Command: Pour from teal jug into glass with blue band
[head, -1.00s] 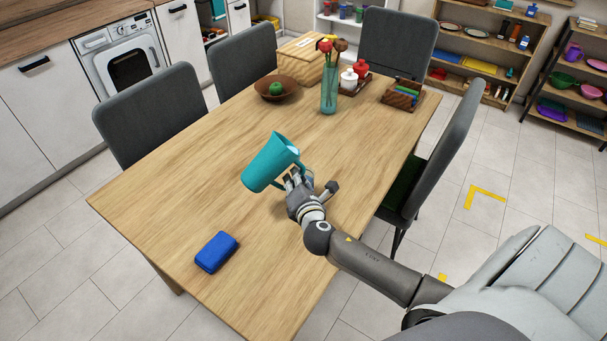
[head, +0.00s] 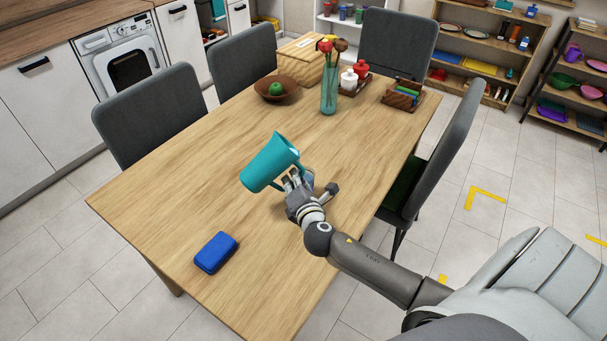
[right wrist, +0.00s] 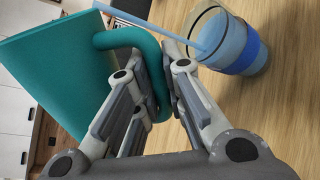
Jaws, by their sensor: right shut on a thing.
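The teal jug (head: 268,163) is held above the table, tilted with its mouth to the upper right. My right gripper (head: 298,187) is shut on its handle, which shows between the fingers in the right wrist view (right wrist: 152,75). The glass with a blue band (right wrist: 243,52) stands on the table, beside the fingers in that view. A thin light-blue strand (right wrist: 160,30) runs from near the jug's rim into the glass and looks like a stream of liquid. Light blue shows inside the glass. In the head view my gripper mostly hides the glass. My left gripper is out of view.
A blue block (head: 215,252) lies near the front of the wooden table (head: 170,200). A brown bowl (head: 277,88), a flower vase (head: 329,92) and a small crate (head: 403,95) stand toward the back. Grey chairs surround the table. Its left middle is clear.

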